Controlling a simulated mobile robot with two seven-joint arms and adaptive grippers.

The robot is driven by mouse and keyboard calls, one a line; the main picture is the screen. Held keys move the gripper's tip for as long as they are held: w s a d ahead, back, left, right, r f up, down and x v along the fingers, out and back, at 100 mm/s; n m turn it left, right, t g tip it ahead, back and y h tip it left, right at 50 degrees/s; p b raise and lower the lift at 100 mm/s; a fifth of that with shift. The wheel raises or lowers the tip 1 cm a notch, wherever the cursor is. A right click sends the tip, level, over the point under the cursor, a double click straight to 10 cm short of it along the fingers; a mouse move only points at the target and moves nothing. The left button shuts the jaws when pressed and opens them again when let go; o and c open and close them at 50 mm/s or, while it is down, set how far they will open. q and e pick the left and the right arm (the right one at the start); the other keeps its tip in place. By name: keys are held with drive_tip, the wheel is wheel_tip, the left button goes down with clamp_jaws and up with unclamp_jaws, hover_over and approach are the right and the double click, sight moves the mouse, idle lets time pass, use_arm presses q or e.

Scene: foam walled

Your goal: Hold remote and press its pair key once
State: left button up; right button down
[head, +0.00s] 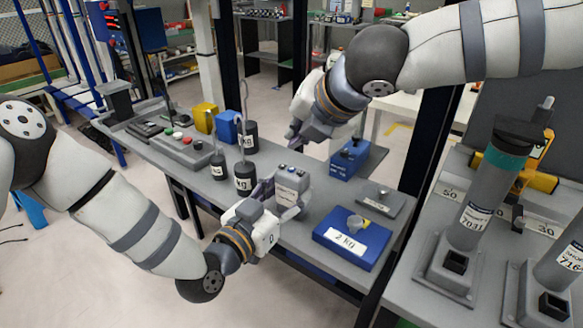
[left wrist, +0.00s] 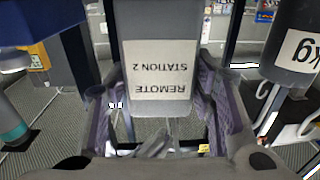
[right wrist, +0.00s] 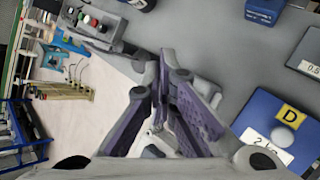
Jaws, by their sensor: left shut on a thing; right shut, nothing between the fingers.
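The remote (head: 293,180) is a light grey box with small coloured buttons on its top face, including blue ones. My left gripper (head: 278,196) is shut on it and holds it above the bench. In the left wrist view the remote (left wrist: 160,45) sits between the purple fingers, its label reading "REMOTE STATION 2" upside down. My right gripper (head: 294,134) is shut and empty, above and behind the remote, apart from it. Key markings are too small to read.
A blue box marked 2 kg (head: 350,238) and a flat grey plate (head: 380,200) lie to the right. Another blue box (head: 350,158) stands behind. Several black hooked weights (head: 245,176) stand left of the remote. Tall grey cylinders (head: 480,200) stand on the right bench.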

sight(296, 171)
drive_tip(key=shift+f, duration=1.45)
idle(0.3)
drive_tip(key=shift+f, duration=0.4)
drive_tip(key=shift+f, duration=0.3)
idle(0.3)
drive_tip(key=shift+r, duration=0.75)
wheel_tip(296, 171, up, 5)
idle(0.5)
